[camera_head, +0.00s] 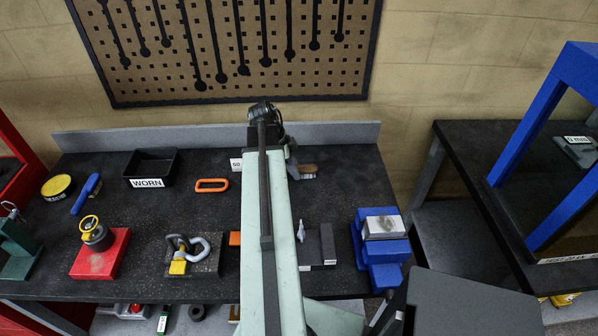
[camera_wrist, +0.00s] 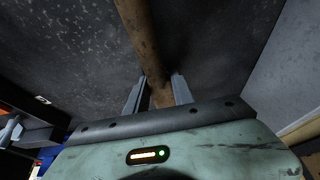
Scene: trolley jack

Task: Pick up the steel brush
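The steel brush (camera_head: 309,169) lies at the back of the dark bench, partly hidden by my arm in the head view. Its brown wooden handle (camera_wrist: 137,38) runs down from the top of the wrist view to between my two grey fingers. My gripper (camera_wrist: 158,88) has one finger on each side of the handle, very close to it. I cannot tell whether the fingers press on it. In the head view my gripper (camera_head: 291,163) is mostly hidden behind my arm, at the left end of the visible brush. The bristles are not clear in the wrist view.
The bench's raised back edge (camera_head: 180,137) is close behind the gripper. A black WORN bin (camera_head: 152,171) and an orange ring (camera_head: 212,185) lie left of my arm. A blue vise (camera_head: 381,250) stands front right. The bench right of the brush is clear.

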